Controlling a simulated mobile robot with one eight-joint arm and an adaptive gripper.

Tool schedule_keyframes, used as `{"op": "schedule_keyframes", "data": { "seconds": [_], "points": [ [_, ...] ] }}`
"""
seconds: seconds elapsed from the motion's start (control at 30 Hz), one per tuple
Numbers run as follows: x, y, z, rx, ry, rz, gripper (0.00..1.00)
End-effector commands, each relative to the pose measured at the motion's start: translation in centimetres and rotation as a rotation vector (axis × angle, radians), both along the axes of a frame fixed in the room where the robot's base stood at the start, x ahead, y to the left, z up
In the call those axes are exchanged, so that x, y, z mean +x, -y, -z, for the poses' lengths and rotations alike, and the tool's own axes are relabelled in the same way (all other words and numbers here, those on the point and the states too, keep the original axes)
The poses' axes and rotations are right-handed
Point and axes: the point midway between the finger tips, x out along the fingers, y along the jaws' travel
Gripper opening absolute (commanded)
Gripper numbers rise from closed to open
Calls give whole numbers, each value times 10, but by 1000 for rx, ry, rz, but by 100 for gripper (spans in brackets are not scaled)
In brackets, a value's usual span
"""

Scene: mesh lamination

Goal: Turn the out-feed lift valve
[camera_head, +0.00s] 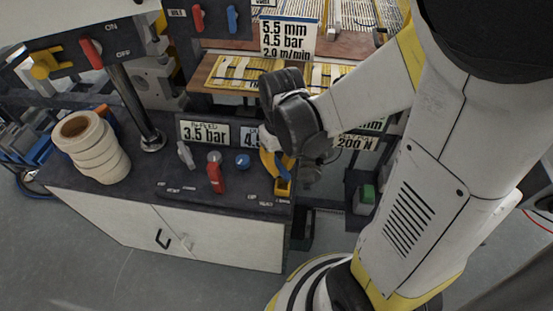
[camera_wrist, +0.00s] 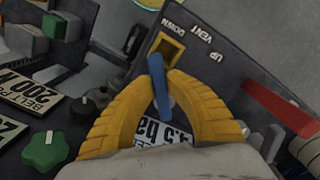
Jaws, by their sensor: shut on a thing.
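The lift valve's blue lever (camera_wrist: 159,88) stands on a dark panel marked DOWN, UP and VENT in the wrist view. My gripper (camera_wrist: 162,82) is shut on the lever, with one yellow finger on each side of it. The lever's end lies close to a yellow bracket (camera_wrist: 166,44) beside the DOWN mark. In the head view my gripper (camera_head: 279,170) is at the right end of the dark bench top, partly hidden by my wrist. The blue lever (camera_head: 286,161) shows only in small part there.
A red lever (camera_head: 216,174), a blue knob (camera_head: 243,160) and a grey lever (camera_head: 185,154) stand left of my gripper on the bench top (camera_head: 150,185). Pressure signs (camera_head: 204,133) stand behind them. Tape rolls (camera_head: 91,146) sit at the far left. A green knob (camera_wrist: 45,150) shows in the wrist view.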

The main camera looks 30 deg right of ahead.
Motion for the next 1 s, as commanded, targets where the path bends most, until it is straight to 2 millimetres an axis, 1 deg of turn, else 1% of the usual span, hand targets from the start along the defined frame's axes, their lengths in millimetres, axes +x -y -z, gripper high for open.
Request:
{"op": "schedule_keyframes", "data": {
  "seconds": [0.07, 0.1, 0.13, 0.43, 0.57, 0.67, 0.9, 1.0],
  "points": [
    [0, 0, 0, -1, -1, 0, 0],
    [0, 0, 0, -1, -1, 0, 18],
    [0, 0, 0, -1, -1, 0, 25],
    [0, 0, 0, -1, 0, 1, 25],
    [0, 0, -8, -1, 0, 1, 25],
    [0, 0, -23, -1, 0, 1, 25],
    [0, 0, -73, -1, 0, 1, 25],
    [-1, 0, -91, -1, 0, 1, 25]
  ]
}}
